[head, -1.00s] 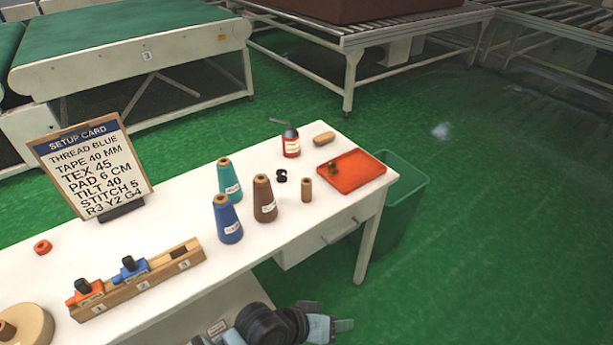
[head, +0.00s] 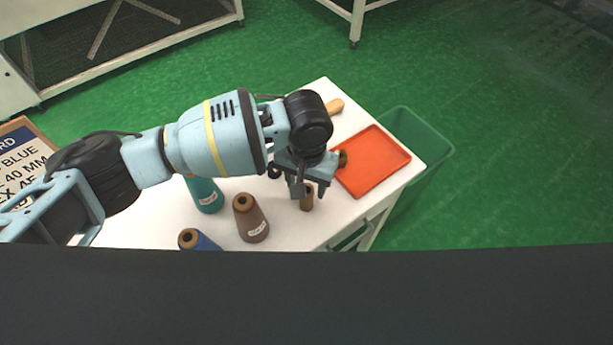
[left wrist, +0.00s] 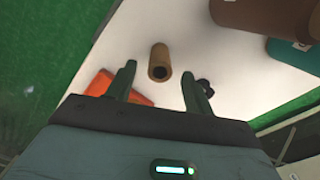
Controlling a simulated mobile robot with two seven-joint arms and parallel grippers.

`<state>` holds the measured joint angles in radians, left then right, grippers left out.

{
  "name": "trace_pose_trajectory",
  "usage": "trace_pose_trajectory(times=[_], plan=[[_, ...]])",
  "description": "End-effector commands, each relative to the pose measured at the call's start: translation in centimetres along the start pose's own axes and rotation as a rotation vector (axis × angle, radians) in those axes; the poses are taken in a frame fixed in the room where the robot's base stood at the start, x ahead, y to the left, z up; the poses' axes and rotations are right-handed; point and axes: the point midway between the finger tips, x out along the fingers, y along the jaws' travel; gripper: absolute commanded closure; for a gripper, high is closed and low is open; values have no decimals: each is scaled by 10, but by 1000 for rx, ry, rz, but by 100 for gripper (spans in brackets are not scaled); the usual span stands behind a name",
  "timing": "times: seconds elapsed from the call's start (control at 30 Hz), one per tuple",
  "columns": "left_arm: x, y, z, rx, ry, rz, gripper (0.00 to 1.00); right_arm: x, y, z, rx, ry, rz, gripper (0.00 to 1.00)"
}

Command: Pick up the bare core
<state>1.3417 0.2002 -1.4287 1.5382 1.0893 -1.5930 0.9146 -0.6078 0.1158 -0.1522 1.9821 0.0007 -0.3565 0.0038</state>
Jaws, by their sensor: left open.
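The bare core (head: 307,199) is a small brown cylinder standing on the white table, left of the orange tray. It also shows in the left wrist view (left wrist: 159,60), with a dark hole in its end. My left gripper (head: 310,189) is open, pointing down just above the core and partly covering it in the head view. In the left wrist view the core appears between and slightly beyond the two open fingers (left wrist: 158,74). I see no contact. My right gripper is out of view.
The orange tray (head: 378,166) holds a small brown piece (head: 342,158). Brown (head: 251,218), teal (head: 207,196) and blue (head: 199,241) cones stand left of the core. A small black item (left wrist: 205,86) sits near one finger. A green bin (head: 432,141) stands beyond the table edge.

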Motion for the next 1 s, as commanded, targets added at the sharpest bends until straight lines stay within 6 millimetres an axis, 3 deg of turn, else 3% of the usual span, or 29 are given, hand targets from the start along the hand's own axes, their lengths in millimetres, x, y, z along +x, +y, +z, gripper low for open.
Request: trace_pose_trajectory(times=[0.37, 0.6, 0.77, 1.0], plan=[[3, 1, -1, 1, 3, 3, 48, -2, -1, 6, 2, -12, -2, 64], [26, 0, 0, 1, 3, 2, 48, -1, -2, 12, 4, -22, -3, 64], [28, 1, -1, 2, 5, 3, 48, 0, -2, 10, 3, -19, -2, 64], [59, 2, 2, 1, 3, 2, 48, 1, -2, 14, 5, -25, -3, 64]])
